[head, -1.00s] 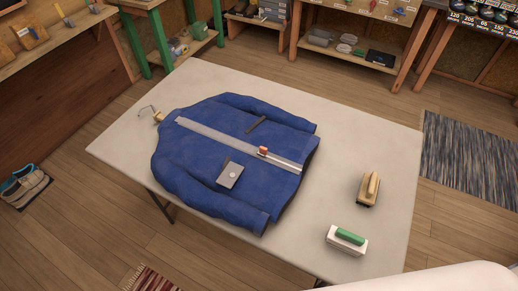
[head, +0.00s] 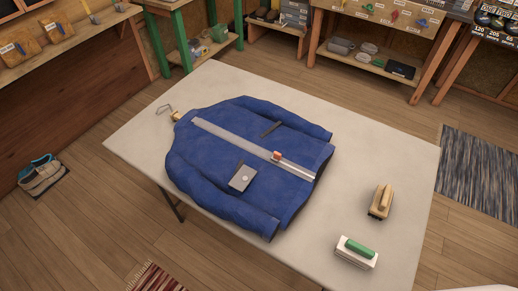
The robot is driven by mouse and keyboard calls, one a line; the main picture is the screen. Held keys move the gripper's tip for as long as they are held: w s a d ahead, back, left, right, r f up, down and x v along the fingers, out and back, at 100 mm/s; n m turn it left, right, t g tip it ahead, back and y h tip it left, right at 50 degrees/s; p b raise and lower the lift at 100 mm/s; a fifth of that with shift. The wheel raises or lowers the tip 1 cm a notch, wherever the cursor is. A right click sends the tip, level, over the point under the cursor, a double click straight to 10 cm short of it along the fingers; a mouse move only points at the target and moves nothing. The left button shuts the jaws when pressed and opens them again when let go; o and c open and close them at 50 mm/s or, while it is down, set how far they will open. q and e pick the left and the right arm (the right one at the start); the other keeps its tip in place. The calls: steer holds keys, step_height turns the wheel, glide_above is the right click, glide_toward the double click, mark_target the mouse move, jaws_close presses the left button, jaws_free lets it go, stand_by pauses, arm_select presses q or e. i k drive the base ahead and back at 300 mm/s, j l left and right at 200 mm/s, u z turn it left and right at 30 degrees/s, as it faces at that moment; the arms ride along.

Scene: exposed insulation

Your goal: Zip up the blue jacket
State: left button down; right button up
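The blue jacket (head: 222,150) lies flat on a pale table (head: 330,245), its collar toward the upper left and its hem toward the right. A light grey zipper strip (head: 235,136) runs along its middle from collar to hem. A small red-orange and white zipper slider (head: 276,156) sits on the strip near the hem end. A grey pocket patch with a round button (head: 243,178) is on the lower front. A hanger hook (head: 166,110) sticks out at the collar. Neither of my grippers is in view.
A wooden-handled brush (head: 381,200) and a white block with a green handle (head: 356,251) stand on the table's right side. Shelves and benches line the back. Shoes (head: 42,175) and rugs (head: 481,180) lie on the wooden floor.

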mark_target(276, 156)
steer(key=j+z, duration=0.3)
steer(key=j, duration=0.35)
steer(key=j+z, duration=0.35)
steer(key=j, duration=0.3)
